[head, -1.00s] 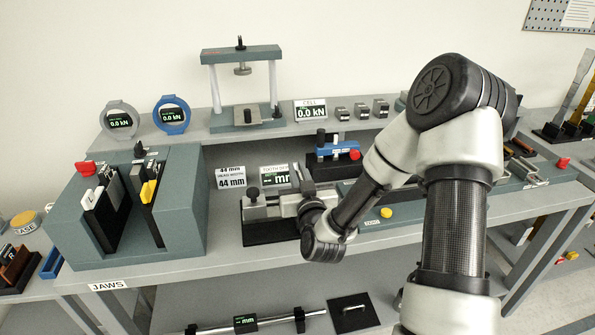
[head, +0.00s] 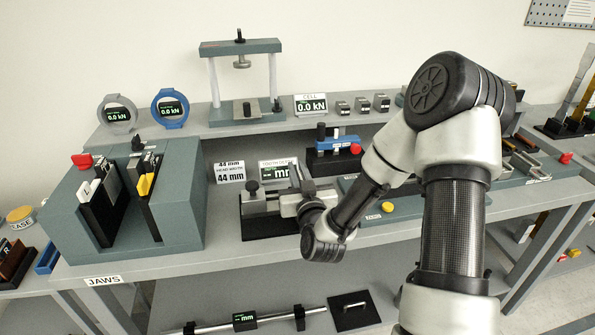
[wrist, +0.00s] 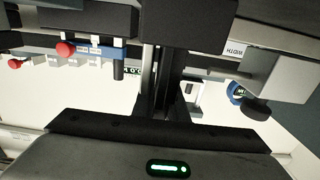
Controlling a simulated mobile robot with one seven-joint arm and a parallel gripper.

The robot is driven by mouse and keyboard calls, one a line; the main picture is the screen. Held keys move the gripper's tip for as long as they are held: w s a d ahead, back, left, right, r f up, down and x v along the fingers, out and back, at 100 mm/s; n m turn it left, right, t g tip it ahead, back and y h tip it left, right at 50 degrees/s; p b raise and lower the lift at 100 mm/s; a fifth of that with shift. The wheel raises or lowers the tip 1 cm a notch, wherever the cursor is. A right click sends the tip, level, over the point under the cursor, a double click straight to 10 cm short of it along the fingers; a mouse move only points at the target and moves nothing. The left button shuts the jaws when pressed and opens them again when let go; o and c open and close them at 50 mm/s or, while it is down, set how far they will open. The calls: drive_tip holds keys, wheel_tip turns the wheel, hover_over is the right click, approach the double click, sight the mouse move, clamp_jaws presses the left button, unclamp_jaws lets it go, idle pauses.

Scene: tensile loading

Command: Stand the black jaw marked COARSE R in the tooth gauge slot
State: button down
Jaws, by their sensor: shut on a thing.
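The tooth gauge (head: 262,206) stands on the bench, a grey metal bar with a black knob on a black base. In the head view my gripper (head: 307,188) points away from me at its right part, and my wrist hides most of the fingers. The gripper is shut on a dark piece. In the wrist view the dark fingers (wrist: 165,65) reach to a black block (wrist: 187,25), which looks like the black jaw. No COARSE R lettering shows. The gauge's grey body (wrist: 265,72) is beside it. The slot is hidden, so I cannot tell whether the jaw is in it.
The jaw rack (head: 170,215) with several jaws stands at the left. The tooth gauge display (head: 279,171) and a 44 mm card (head: 230,175) stand behind the gauge. A blue device with a red knob (head: 355,148) is close behind my gripper. The bench front at centre is clear.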

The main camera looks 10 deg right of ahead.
idle(0.3)
drive_tip(key=c, duration=1.7)
unclamp_jaws()
drive_tip(key=shift+f, duration=0.2)
drive_tip(key=s+p, duration=0.1)
drive_tip(key=s, duration=0.2)
drive_tip(key=s+p, duration=0.1)
drive_tip(key=s, duration=0.2)
drive_tip(key=s+r+p, duration=0.1)
drive_tip(key=s+p, duration=0.1)
drive_tip(key=s, duration=0.1)
drive_tip(key=shift+s, duration=0.1)
drive_tip(key=shift+s+p, duration=0.2)
drive_tip(key=shift+p, duration=0.55)
drive_tip(key=s+p, duration=0.3)
drive_tip(key=s+f+p, duration=0.1)
drive_tip(key=s+p, duration=0.2)
drive_tip(key=p, duration=0.1)
drive_tip(key=shift+s+d+f, duration=0.15)
drive_tip(key=shift+s, duration=0.2)
drive_tip(key=shift+s+r+p, duration=0.3)
drive_tip(key=shift+s+p, duration=0.05)
drive_tip(key=shift+s, duration=0.2)
